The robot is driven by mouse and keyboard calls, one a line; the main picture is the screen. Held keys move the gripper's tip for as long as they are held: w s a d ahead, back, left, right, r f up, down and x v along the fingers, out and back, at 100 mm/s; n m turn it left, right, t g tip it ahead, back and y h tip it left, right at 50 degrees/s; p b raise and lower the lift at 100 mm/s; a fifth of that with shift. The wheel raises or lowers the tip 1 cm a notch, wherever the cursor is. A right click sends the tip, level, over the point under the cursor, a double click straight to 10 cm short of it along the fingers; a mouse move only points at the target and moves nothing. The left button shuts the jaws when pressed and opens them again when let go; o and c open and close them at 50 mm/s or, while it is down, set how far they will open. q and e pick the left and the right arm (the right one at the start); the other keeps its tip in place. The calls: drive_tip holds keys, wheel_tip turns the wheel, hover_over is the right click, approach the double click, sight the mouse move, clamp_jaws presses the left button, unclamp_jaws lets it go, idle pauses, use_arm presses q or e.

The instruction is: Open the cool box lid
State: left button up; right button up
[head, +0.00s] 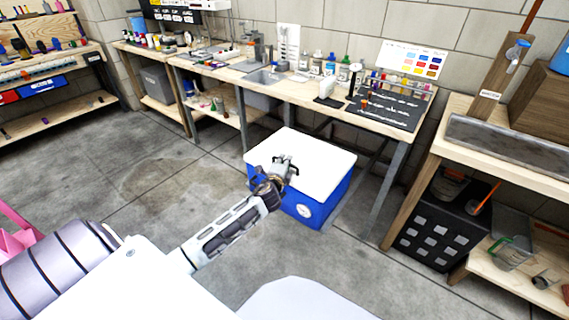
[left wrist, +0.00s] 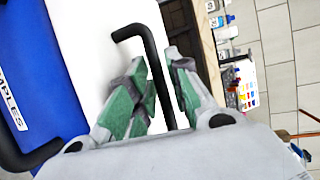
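The cool box stands on the floor, with a blue body (head: 330,205) and a flat white lid (head: 315,150) that looks shut. My left gripper (head: 288,165) is over the lid's near left part. In the left wrist view the white lid (left wrist: 95,30) and the blue side (left wrist: 40,75) show. A bent black handle (left wrist: 155,65) runs between the green-padded fingers of my left gripper (left wrist: 158,75). The fingers are apart, one on each side of the handle, with slight gaps. My right gripper is not in view.
A wooden workbench (head: 250,82) with bottles and tools stands behind the box. A black crate (head: 440,230) sits under the right bench. A second black handle (left wrist: 15,150) is on the box's blue side. Floor left of the box is clear.

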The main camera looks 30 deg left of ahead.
use_arm(q)
clamp_jaws()
idle(0.7)
